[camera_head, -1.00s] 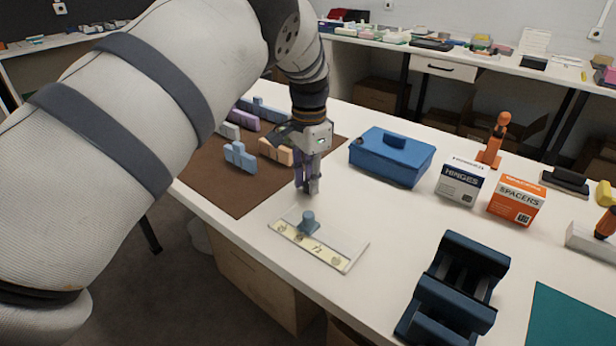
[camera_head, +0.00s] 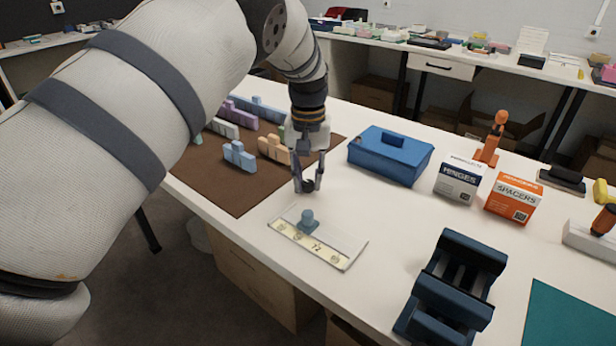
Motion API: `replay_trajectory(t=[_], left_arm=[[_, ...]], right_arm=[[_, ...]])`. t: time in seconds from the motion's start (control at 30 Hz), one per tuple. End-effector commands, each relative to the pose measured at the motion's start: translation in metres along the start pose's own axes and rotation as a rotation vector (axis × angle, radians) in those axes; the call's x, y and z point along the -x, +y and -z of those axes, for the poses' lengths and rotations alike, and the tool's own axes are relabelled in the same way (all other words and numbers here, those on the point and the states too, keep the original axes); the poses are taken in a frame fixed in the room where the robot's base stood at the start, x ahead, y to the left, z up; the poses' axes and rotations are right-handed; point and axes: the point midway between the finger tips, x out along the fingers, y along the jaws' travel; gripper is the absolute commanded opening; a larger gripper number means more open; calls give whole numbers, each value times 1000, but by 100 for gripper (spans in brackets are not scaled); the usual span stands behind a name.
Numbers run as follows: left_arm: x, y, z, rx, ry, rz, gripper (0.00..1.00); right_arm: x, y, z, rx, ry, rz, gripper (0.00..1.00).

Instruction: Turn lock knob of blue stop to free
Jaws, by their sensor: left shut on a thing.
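A small blue knob-like piece (camera_head: 307,219) stands upright on a pale flat plate (camera_head: 345,242) at the front edge of the white table. A cream strip (camera_head: 316,246) with dark marks runs along the plate's front; the marks are too small to read surely. I cannot tell how the knob is turned. My left gripper (camera_head: 308,186) points down just behind and above the blue piece, apart from it. Its fingers are closed around a small dark thing between the tips, which is hard to make out. My right gripper is not in view.
A brown mat (camera_head: 207,178) with several pastel block shapes lies to the left. A blue lidded box (camera_head: 388,160), a hinges box (camera_head: 460,181) and a spacers box (camera_head: 513,200) stand to the right. A dark blue cradle (camera_head: 450,285) sits front right. Bare table surrounds the plate.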

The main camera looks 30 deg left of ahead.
Motion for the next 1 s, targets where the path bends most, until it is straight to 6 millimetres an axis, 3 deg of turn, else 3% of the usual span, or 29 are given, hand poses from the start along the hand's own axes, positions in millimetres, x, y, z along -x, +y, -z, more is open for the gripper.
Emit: replay_trajectory(t=[0.4,1.0], left_arm=[[-1,0,0,204,-2,0,0],[-1,0,-1,245,-3,1,0]], right_arm=[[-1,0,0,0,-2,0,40],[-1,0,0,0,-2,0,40]])
